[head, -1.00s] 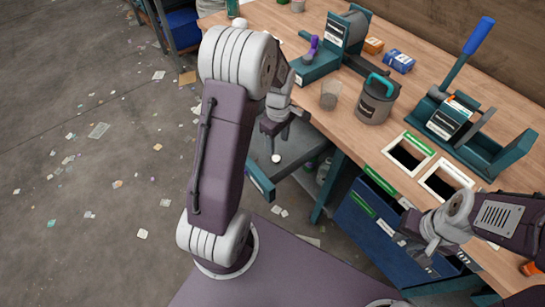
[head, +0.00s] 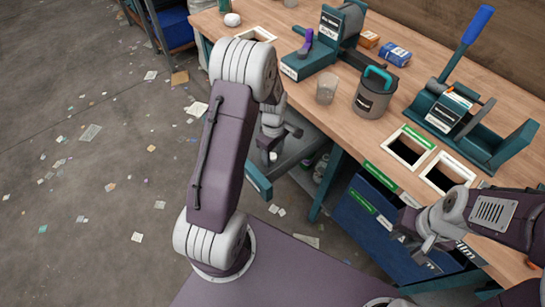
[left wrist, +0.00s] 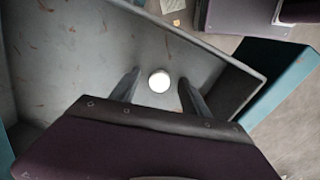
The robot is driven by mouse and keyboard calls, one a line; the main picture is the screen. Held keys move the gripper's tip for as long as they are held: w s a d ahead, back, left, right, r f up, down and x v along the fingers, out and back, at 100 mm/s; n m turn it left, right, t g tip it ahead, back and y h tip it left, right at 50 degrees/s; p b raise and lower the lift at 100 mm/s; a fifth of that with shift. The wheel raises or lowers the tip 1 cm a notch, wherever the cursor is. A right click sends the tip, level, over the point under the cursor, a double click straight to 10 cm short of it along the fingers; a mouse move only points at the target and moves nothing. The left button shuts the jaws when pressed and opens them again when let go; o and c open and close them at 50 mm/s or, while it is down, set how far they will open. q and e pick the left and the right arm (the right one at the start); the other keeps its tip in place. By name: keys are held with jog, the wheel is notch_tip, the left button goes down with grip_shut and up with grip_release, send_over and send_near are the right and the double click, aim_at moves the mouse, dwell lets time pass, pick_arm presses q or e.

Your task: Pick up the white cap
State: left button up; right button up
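The white cap (left wrist: 159,81) is a small round white disc in the grey tray (left wrist: 60,60). In the left wrist view it shows between the two dark fingers of my left gripper (left wrist: 159,92), with a gap on each side. My left gripper is open and empty. In the head view the cap (head: 273,156) is small and partly covered by my left gripper (head: 268,152), which points down over the tray. My right gripper (head: 416,246) is in front of the blue bin at the right; its finger opening is too small to read.
The wooden bench (head: 300,105) holds a grey pot with a teal handle (head: 375,93), a clear cup (head: 326,88) and a lever press (head: 470,120). White-framed openings (head: 410,147) lie near its front edge. A blue bin (head: 365,225) stands below. Scraps litter the floor.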

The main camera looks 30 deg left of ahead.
pick_arm(q)
grip_shut()
